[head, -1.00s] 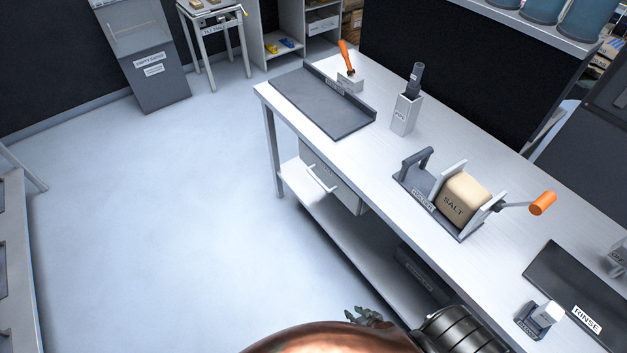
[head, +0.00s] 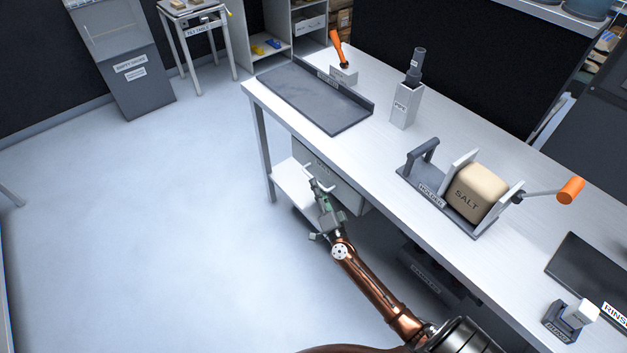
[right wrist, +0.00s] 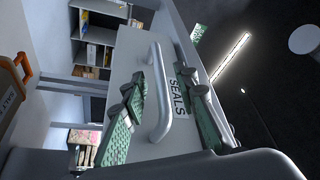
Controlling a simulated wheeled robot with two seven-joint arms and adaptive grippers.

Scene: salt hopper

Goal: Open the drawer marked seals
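The drawer marked SEALS (right wrist: 178,135) has a pale front with a silver bar handle (right wrist: 158,75), seen close in the right wrist view. In the head view the drawer (head: 345,186) hangs under the left part of the bench and looks shut. My right gripper (head: 317,186) is at the drawer front, partly covering the handle. In the right wrist view its green-padded fingers stand apart, one on each side of the handle, with gaps showing. Whether either finger touches the bar is unclear. My left gripper is not in view.
The bench top (head: 375,165) carries a dark tray (head: 310,98), a white holder (head: 405,107) and a salt block (head: 478,192) in a stand with an orange-handled crank. A lower shelf (head: 290,192) lies beneath the drawer. The floor left of the bench is clear.

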